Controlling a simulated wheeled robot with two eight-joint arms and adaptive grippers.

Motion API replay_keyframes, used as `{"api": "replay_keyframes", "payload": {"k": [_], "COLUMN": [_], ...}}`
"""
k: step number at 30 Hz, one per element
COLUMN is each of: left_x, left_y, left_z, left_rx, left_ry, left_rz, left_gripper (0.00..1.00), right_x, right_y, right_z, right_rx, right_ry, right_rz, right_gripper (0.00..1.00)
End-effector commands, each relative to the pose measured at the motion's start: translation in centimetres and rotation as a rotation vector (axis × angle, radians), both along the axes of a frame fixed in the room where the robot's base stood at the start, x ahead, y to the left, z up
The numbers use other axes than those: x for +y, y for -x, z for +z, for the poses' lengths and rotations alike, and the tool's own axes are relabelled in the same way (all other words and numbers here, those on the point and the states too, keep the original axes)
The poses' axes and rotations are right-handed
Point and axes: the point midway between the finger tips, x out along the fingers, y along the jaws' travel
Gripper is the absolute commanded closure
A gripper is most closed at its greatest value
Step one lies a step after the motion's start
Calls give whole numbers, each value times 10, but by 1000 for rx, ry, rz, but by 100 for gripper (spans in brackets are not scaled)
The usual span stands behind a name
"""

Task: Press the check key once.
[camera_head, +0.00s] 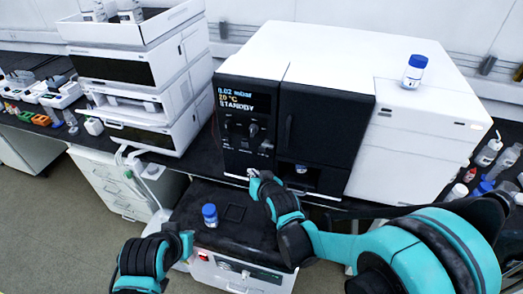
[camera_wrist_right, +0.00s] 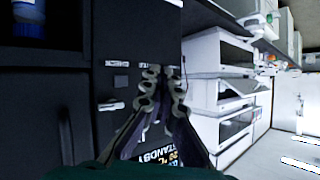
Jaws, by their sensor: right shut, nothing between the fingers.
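The dark control panel (camera_head: 247,128) of the white instrument shows a lit display (camera_head: 237,100) reading 0.02, 20 °C and STANDBY. Small knobs and keys sit below the display; their labels are too small to read, so I cannot tell which is the check key. In the right wrist view a dark square key (camera_wrist_right: 121,82) and a pale knob or lever (camera_wrist_right: 111,105) show on the panel. My right gripper (camera_head: 252,173) is shut and empty near the panel's lower edge; its fingers (camera_wrist_right: 164,72) also show in the wrist view. My left gripper (camera_head: 187,244) is low at left, its fingers unclear.
A blue-capped bottle (camera_head: 210,215) stands on the dark top of a lower unit (camera_head: 250,243) in front. Another bottle (camera_head: 414,70) stands on the instrument. A white module stack (camera_head: 140,85) is at left. Several bottles crowd the bench at right.

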Motion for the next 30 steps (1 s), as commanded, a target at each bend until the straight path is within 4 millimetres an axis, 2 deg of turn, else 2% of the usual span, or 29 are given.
{"api": "replay_keyframes", "payload": {"k": [15,21,30], "left_x": [0,0,0], "left_y": [0,0,0], "left_z": [-1,-2,-2], "left_rx": [0,0,0], "left_ry": [0,0,0], "left_rz": [0,0,0], "left_gripper": [100,100,100], "right_x": [-21,-25,-26], "right_y": [-64,-75,-77], "right_z": [0,0,0], "right_rx": [0,0,0], "right_ry": [0,1,0], "right_rz": [-1,-1,0], "right_gripper": [100,100,100]}}
